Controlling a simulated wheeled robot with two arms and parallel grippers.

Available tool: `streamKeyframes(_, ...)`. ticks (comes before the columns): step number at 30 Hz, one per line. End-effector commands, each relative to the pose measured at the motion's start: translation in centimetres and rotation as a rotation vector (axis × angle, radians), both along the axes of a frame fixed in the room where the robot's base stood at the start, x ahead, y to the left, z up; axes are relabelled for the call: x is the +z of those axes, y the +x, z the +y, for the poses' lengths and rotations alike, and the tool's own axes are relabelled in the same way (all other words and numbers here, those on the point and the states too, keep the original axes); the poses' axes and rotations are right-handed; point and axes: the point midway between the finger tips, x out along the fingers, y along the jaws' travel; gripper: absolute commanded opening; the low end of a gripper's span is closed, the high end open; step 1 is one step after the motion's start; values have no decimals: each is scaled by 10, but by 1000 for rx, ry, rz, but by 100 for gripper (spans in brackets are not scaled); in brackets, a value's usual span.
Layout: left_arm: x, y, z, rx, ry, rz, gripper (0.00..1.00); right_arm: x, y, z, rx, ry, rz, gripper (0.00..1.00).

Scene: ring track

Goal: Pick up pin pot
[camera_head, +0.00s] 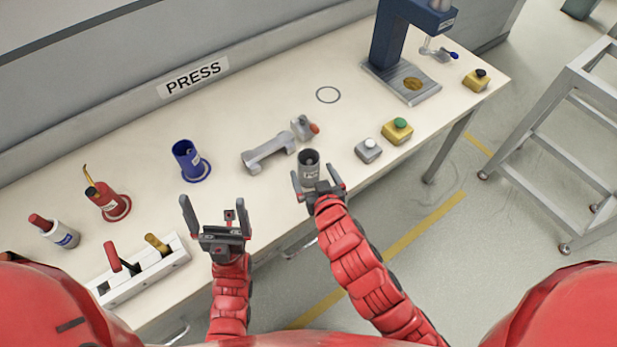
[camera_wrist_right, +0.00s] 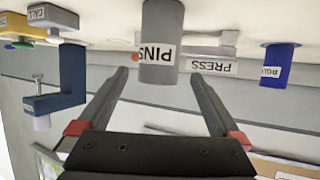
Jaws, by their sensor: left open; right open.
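The pin pot (camera_head: 309,160) is a grey cylinder with a white label, standing near the table's front edge. In the right wrist view the pot (camera_wrist_right: 162,20) appears upside down, its label reading PINS. My right gripper (camera_head: 319,184) is open at the pot's near side; its fingers point toward the pot. In the right wrist view the pot shows beyond and between the fingertips of the right gripper (camera_wrist_right: 158,75), and I cannot tell whether they touch it. My left gripper (camera_head: 214,210) is open and empty, left of the pot at the table's front.
A grey metal cradle (camera_head: 268,152) and a small red-tipped part (camera_head: 304,128) stand just behind the pot. A blue pot (camera_head: 188,160) is to the left. Grey (camera_head: 368,150) and yellow (camera_head: 397,131) button boxes and the blue press (camera_head: 390,45) are to the right.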

Motion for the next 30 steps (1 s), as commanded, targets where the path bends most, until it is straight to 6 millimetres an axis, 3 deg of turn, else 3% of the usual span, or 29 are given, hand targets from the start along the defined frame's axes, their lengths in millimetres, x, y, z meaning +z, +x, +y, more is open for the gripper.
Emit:
streamKeyframes(3, 2, 0, 0, 0, 0, -1, 100, -5, 18, 5, 0, -1, 1, 100)
streamKeyframes(14, 7, 0, 0, 0, 0, -1, 100, -10, 38, 10, 1, -1, 1, 100)
streamKeyframes(22, 12, 0, 0, 0, 0, -1, 100, -20, 72, 18, 1, -1, 0, 100)
streamKeyframes(30, 11, 0, 0, 0, 0, -1, 100, -23, 78, 19, 2, 1, 0, 100)
